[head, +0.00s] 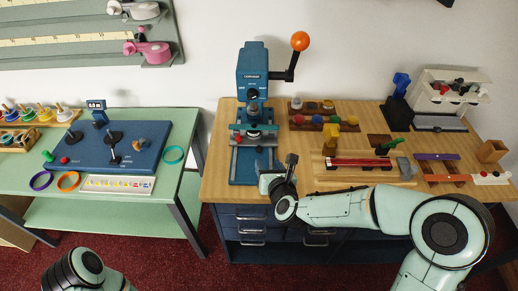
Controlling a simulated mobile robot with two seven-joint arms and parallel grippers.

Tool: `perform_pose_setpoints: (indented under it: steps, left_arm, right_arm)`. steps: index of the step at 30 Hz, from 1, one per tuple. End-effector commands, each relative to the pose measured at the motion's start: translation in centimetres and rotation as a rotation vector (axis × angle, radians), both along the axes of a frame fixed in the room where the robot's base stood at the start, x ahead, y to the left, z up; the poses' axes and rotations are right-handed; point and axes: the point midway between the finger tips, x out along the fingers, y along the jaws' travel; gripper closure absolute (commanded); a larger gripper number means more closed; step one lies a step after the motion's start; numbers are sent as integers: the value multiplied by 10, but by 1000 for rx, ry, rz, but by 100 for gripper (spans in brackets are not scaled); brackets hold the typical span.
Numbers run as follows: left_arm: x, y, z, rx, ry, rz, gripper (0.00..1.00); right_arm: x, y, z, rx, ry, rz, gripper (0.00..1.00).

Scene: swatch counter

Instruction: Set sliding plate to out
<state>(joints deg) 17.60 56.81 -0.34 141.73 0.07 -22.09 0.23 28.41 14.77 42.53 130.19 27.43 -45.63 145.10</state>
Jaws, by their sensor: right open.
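A blue press (253,72) with an orange-knobbed lever stands on the wooden counter. A grey sliding plate (243,141) with small red parts sits across the rails of its blue base (243,172), below the press head. A dark round die rests over the plate and hides part of it. I cannot read any in or out marking. My right gripper (280,172) is open and empty, just right of the front of the base, apart from the plate. Its fingers are small and partly unclear. Of my left arm, a link shows at the lower left; its gripper is out of view.
Right of the press stand a rack of coloured knobs (326,121) and a wooden tray (366,179) with a red bar, close behind my right forearm. A green table (112,210) with a blue board (112,147) stands left, across a gap.

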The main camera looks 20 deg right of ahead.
Motion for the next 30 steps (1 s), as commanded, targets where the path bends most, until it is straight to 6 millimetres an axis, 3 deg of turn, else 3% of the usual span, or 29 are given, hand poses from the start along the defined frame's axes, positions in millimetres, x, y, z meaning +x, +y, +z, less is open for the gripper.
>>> perform_pose_setpoints:
  steps: [9,15,21,29,30]
  left_arm:
    - [7,0,14,0,-8,0,100]
    - [11,0,23,0,-12,0,100]
    - [12,0,26,1,-14,0,100]
    - [12,0,25,1,-14,0,100]
    - [12,0,25,1,-14,0,100]
  right_arm:
    - [58,1,-22,3,2,1,49]
    - [86,0,-33,1,0,2,49]
    - [98,0,-39,-1,1,1,49]
    - [99,0,-40,-1,1,2,49]
    - [99,0,-40,-1,1,2,55]
